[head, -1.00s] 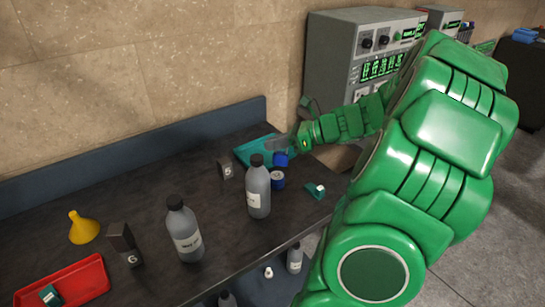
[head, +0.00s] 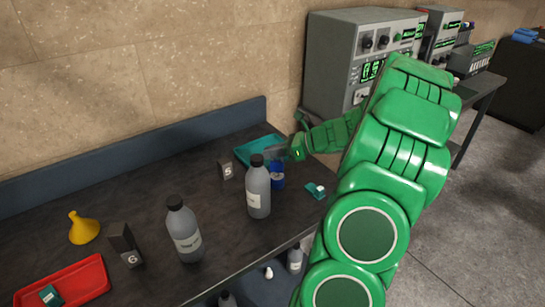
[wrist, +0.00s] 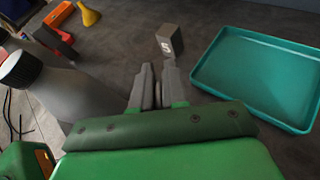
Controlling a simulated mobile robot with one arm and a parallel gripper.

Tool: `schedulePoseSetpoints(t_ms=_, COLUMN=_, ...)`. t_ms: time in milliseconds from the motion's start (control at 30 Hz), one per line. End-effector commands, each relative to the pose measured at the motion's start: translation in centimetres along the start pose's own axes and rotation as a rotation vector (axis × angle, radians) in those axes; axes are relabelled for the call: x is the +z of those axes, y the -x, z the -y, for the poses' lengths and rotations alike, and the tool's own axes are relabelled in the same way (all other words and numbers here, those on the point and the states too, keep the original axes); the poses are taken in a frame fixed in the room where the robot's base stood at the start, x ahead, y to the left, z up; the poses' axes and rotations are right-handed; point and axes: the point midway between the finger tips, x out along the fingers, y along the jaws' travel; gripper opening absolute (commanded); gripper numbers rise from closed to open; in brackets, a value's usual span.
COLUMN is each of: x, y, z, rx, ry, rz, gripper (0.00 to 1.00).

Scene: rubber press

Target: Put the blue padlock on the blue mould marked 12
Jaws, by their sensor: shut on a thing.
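The blue padlock (head: 278,167) is at the tips of my gripper (head: 276,155), which is shut on it. It sits low, directly over the blue mould (head: 278,183), and the two look like one blue stack; I cannot tell whether they touch. The mould's top and its number are hidden. In the wrist view my gripper (wrist: 158,70) points down with its fingers close together; padlock and mould are hidden there.
A grey bottle (head: 258,190) stands just left of the mould. A teal tray (wrist: 262,80), a dark block marked 5 (head: 227,169) and a small teal item (head: 315,190) are near. Another bottle (head: 184,230), a funnel (head: 83,228) and a red tray (head: 85,275) stand left.

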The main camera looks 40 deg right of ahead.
Motion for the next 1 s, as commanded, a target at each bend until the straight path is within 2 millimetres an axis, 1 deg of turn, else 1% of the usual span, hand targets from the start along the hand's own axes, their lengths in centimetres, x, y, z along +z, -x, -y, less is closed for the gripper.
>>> schedulePoseSetpoints(t_ms=33, x=-0.7, y=-0.3, z=0.1, rx=0.0, ry=-0.004, rz=0.001, gripper=0.0)
schedulePoseSetpoints(t_ms=167, x=-1.7, y=-0.7, z=0.2, rx=0.0, ry=-0.003, rz=0.0, gripper=0.0)
schedulePoseSetpoints(t_ms=533, x=-1.9, y=-0.8, z=0.3, rx=0.0, ry=-0.001, rz=0.001, gripper=0.0)
schedulePoseSetpoints(t_ms=567, x=-2.0, y=-0.8, z=0.3, rx=0.0, ry=-0.001, rz=0.001, gripper=0.14)
schedulePoseSetpoints(t_ms=700, x=-2.0, y=-0.8, z=0.3, rx=0.0, ry=-0.001, rz=0.0, gripper=0.36)
schedulePoseSetpoints(t_ms=733, x=-2.0, y=-0.8, z=0.3, rx=0.0, ry=-0.001, rz=0.0, gripper=0.38)
schedulePoseSetpoints(t_ms=1000, x=-1.9, y=-0.8, z=0.3, rx=-0.001, ry=-0.001, rz=0.0, gripper=0.38)
